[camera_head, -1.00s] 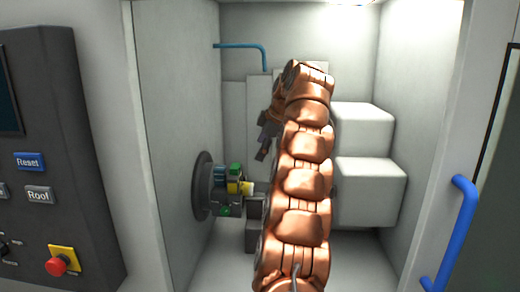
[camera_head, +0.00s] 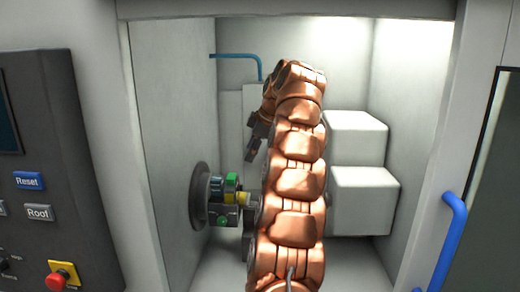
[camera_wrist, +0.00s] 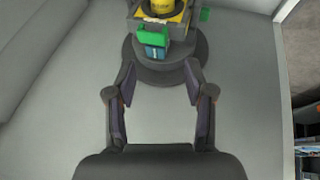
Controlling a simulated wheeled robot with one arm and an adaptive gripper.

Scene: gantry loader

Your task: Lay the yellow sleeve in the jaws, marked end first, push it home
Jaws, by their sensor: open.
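The yellow sleeve (camera_wrist: 162,5) shows at the top edge of the wrist view, among the jaws of the chuck. In the head view its pale yellow end (camera_head: 243,199) sticks out to the right from the chuck, partly hidden by my arm. The chuck (camera_head: 198,197) is a dark round plate on the left wall with green, blue and yellow jaw parts (camera_head: 231,182). My gripper (camera_head: 255,142) is open and empty, above and to the right of the chuck. In the wrist view its fingers (camera_wrist: 160,80) stand apart, clear of the sleeve. The marked end cannot be made out.
Pale stepped blocks (camera_head: 362,198) stand at the right inside the enclosure. A blue pipe (camera_head: 238,55) runs on the back wall. A blue door handle (camera_head: 446,240) and a control panel (camera_head: 40,190) flank the opening.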

